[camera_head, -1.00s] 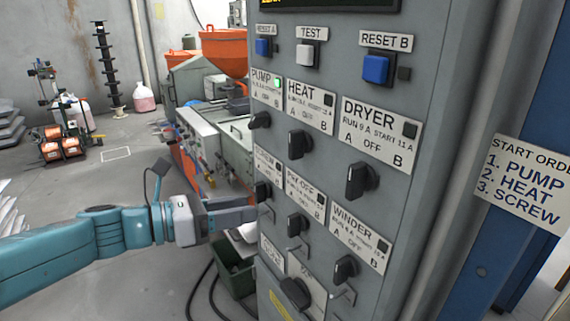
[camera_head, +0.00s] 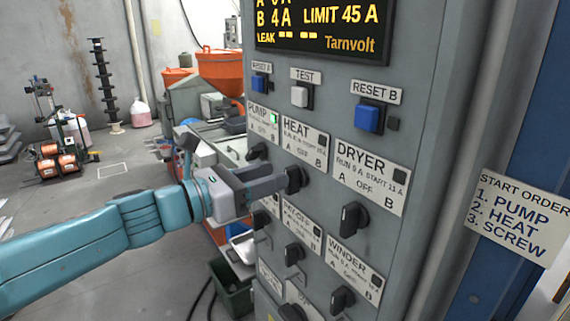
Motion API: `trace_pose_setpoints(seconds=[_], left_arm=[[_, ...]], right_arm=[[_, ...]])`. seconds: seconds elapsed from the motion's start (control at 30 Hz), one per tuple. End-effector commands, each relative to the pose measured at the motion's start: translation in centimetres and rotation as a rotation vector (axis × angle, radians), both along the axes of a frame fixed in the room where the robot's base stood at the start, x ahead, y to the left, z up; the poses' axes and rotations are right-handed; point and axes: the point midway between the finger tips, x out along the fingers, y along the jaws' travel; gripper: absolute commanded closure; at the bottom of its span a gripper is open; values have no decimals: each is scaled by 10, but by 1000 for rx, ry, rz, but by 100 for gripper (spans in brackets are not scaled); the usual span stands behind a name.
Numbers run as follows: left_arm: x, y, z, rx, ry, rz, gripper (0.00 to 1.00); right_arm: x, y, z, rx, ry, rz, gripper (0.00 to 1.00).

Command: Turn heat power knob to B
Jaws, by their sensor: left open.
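The heat power knob (camera_head: 296,179) is a black rotary knob below the HEAT label plate (camera_head: 305,143) on the grey control panel. The plate reads A, OFF, B, and its small indicator looks dark. My left gripper (camera_head: 281,184) reaches in from the left with its fingers at the heat knob. It is open; the fingers overlap the knob's left side, and I cannot tell whether they touch it. The knob's exact pointing is partly hidden. My right gripper is not in view.
The pump knob (camera_head: 257,152) sits left of the heat knob, its green light lit. The dryer knob (camera_head: 353,220) is to the right, with the winder knob (camera_head: 342,299) and pay-off knob (camera_head: 294,254) below. A display (camera_head: 320,28) shows B 4 A, LIMIT 45 A. A start-order sign (camera_head: 520,216) lists pump, heat, screw.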

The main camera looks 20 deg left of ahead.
Motion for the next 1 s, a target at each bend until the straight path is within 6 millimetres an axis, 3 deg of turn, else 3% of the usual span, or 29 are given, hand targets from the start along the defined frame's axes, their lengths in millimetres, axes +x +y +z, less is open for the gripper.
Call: trace_pose_setpoints(seconds=[0.2,0.6,0.63,0.73,1.0], left_arm=[[28,-20,1,0,0,-2,58],[35,-25,0,0,0,1,58],[35,-25,0,0,0,1,65],[35,-25,0,0,0,1,98],[35,-25,0,2,-1,1,100]], right_arm=[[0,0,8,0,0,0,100],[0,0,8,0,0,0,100],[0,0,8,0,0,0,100],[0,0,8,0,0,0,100],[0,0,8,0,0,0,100]])
